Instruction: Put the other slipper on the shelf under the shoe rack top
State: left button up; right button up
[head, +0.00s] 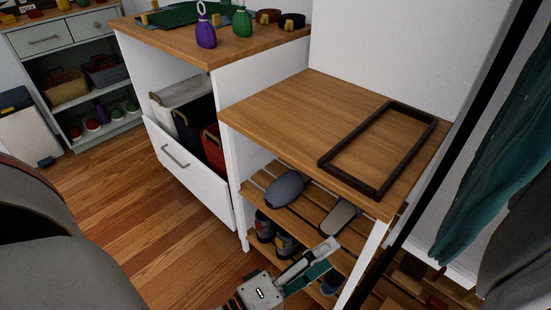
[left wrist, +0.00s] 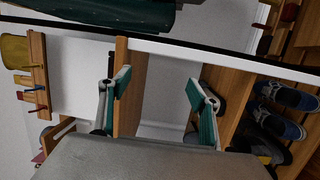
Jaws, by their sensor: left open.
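The shoe rack has a wooden top (head: 285,105) with a slatted shelf (head: 312,206) under it. A blue-grey slipper (head: 285,187) lies on this shelf toward the left. A second, lighter grey slipper (head: 338,217) lies on it toward the right, close to my left gripper. My left gripper (head: 323,258) is open in front of the rack, with no slipper visibly held. In the left wrist view its fingers (left wrist: 160,100) are apart, and the edge of the wooden top (left wrist: 131,85) shows beside one finger. A dark rounded shape is partly hidden behind the other finger. My right gripper is not in view.
A dark rectangular frame (head: 378,148) lies on the rack top. Shoes (head: 276,236) stand on the lower shelf; blue shoes (left wrist: 284,110) show in the wrist view. A white rack leg (head: 362,264) stands right of my gripper. An open drawer (head: 186,165) is at the left.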

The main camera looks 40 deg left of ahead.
pick_arm(q)
jog(key=s+f+m+g, duration=0.3)
jog(key=s+m, duration=0.4)
jog(key=m, duration=0.1)
jog(key=s+f+m+g, duration=0.2)
jog(key=s+f+m, duration=0.1)
jog(key=s+m, duration=0.4)
jog(key=m, duration=0.2)
jog(key=shift+s+m+g+y, duration=0.15)
jog(key=shift+m+g+y, duration=0.15)
jog(key=shift+g+y, duration=0.1)
jog(key=shift+d+f, duration=0.1)
